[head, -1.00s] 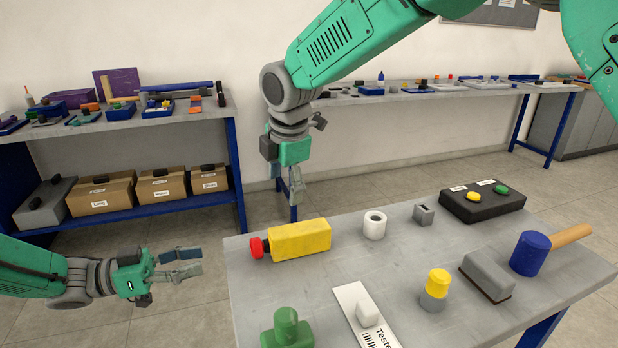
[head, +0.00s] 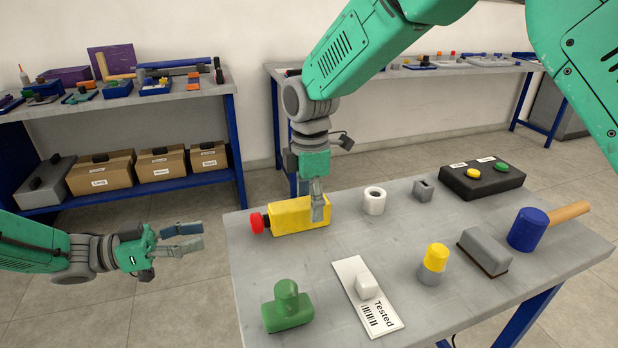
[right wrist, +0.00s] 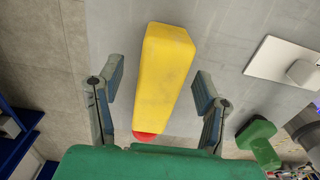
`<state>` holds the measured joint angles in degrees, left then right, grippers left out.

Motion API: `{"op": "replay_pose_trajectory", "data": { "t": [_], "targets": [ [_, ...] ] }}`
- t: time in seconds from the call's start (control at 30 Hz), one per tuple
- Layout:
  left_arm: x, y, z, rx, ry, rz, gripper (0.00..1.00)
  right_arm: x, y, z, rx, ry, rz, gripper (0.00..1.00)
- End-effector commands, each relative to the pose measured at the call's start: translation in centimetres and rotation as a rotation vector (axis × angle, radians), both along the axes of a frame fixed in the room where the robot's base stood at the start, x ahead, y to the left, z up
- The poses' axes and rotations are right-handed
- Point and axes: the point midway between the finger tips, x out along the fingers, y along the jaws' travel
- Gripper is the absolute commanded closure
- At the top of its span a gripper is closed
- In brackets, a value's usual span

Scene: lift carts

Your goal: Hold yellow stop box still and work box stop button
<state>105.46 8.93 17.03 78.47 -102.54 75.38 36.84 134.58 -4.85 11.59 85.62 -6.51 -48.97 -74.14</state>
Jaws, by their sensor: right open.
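In the right wrist view the yellow box (right wrist: 165,75) lies between the two spread fingers of my right gripper (right wrist: 158,95), with gaps on both sides; the red button (right wrist: 144,137) is partly hidden by the gripper body. My left gripper (head: 192,238) is open and empty, left of the table edge and apart from the button.
On the table (head: 335,240) are a white roll (head: 373,201), a small grey block (head: 423,190), a black two-button box (head: 482,178), a blue mallet (head: 528,230), a grey brush-like block (head: 485,250), a yellow-grey knob (head: 433,265), a green stamp (head: 287,308) and a "Tested" card (head: 366,300).

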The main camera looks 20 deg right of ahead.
Motion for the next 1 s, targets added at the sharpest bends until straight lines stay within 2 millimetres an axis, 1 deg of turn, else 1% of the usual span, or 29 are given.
{"op": "replay_pose_trajectory", "data": {
  "t": [0.03, 0.2, 0.33, 0.6, 0.67, 0.7, 0.77, 0.8, 0.83, 0.87, 1.0],
  "targets": [
    [0.0, 0.0, 0.0, 0.000, 0.000, 0.000, 0.66, -0.1, 0.0, -0.9, -0.001, 0.003, 0.000, 0.40],
    [0.0, 0.0, 0.0, 0.000, 0.000, 0.000, 0.66, 0.0, 0.0, -2.6, 0.000, 0.000, 0.000, 0.40],
    [0.0, 0.0, 0.0, 0.000, 0.000, 0.000, 0.66, 0.0, 0.0, -3.1, 0.000, -0.001, 0.001, 0.40],
    [0.0, 0.0, 0.0, 0.000, 0.000, 0.000, 0.66, 0.0, 0.0, -3.2, 0.000, -0.001, 0.000, 0.40],
    [0.0, 0.0, 0.0, 0.000, 0.000, 0.000, 0.66, 0.0, 0.0, -3.2, 0.000, -0.001, 0.000, 0.61],
    [0.0, 0.0, 0.0, 0.000, 0.000, 0.000, 0.66, 0.0, 0.0, -3.2, 0.000, -0.001, 0.000, 0.75],
    [0.0, 0.0, 0.0, 0.000, 0.000, 0.000, 0.66, 0.0, 0.0, -3.2, 0.000, -0.001, 0.000, 0.96],
    [0.0, 0.0, 0.0, 0.000, 0.000, 0.000, 0.66, 0.0, 0.0, -3.2, 0.000, -0.001, 0.000, 1.00],
    [0.0, 0.0, 0.0, 0.000, 0.000, 0.000, 0.66, 0.0, 0.0, -3.2, 0.000, -0.001, 0.000, 1.00],
    [0.0, 0.0, 0.0, 0.000, 0.000, 0.000, 0.66, 0.0, 0.0, -3.2, 0.000, -0.001, 0.000, 0.53],
    [0.0, 0.0, 0.0, 0.000, 0.000, 0.000, 0.66, 0.0, 0.0, -3.2, 0.000, -0.001, 0.000, 0.53]
  ]
}}
